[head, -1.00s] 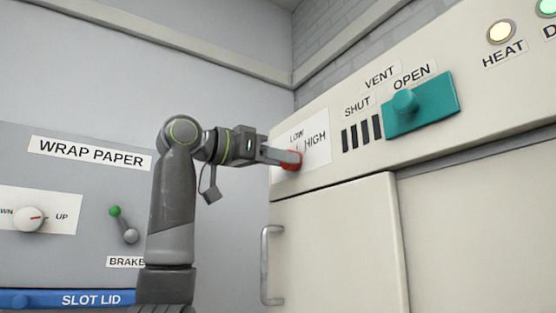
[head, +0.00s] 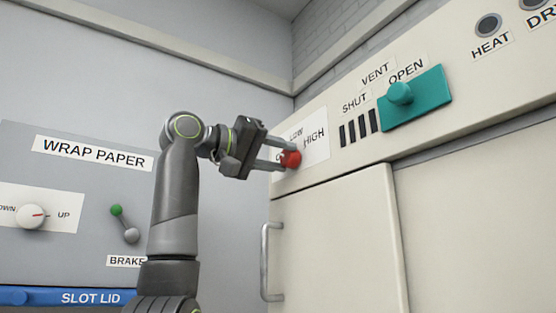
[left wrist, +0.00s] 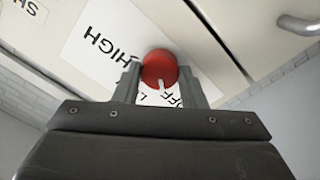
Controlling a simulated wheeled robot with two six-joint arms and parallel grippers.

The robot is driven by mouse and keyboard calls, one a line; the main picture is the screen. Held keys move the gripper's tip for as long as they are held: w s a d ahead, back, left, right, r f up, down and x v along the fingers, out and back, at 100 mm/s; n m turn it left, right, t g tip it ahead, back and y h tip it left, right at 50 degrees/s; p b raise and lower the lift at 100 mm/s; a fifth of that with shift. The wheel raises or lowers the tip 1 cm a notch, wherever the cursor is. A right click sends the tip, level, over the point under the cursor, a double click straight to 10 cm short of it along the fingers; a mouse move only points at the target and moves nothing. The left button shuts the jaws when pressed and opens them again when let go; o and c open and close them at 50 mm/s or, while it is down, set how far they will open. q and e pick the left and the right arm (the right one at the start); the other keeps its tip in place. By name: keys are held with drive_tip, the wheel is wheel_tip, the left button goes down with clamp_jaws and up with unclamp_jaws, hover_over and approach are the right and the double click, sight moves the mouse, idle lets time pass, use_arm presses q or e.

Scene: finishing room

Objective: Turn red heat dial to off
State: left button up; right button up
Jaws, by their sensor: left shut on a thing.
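The red heat dial (head: 291,159) is a round knob on the cream panel, on a white label plate (head: 316,142) with LOW and HIGH. My left gripper (head: 281,155) is shut on the dial, one finger on each side. In the left wrist view the red dial (left wrist: 158,66) sits between the fingertips. Its white pointer mark (left wrist: 162,86) points toward the partly hidden OFF lettering (left wrist: 187,97). The HEAT lamp (head: 488,25) is dark. My right gripper is not in view.
A teal vent slider (head: 417,98) is at OPEN, right of the dial. A cabinet door with a metal handle (head: 266,262) is below. At left are a WRAP PAPER panel with a white dial (head: 30,216), a green-tipped brake lever (head: 124,223) and a blue slot lid (head: 75,297).

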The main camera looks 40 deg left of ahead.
use_arm(q)
drive_tip(key=shift+n, duration=0.6)
drive_tip(key=o, duration=1)
drive_tip(key=shift+s+a+b, duration=0.25)
drive_tip(key=shift+s+b, duration=0.2)
drive_tip(key=shift+b, duration=0.05)
drive_tip(key=b+v, duration=0.4)
drive_tip(key=v, duration=1.2)
drive_tip(key=shift+s, duration=0.2)
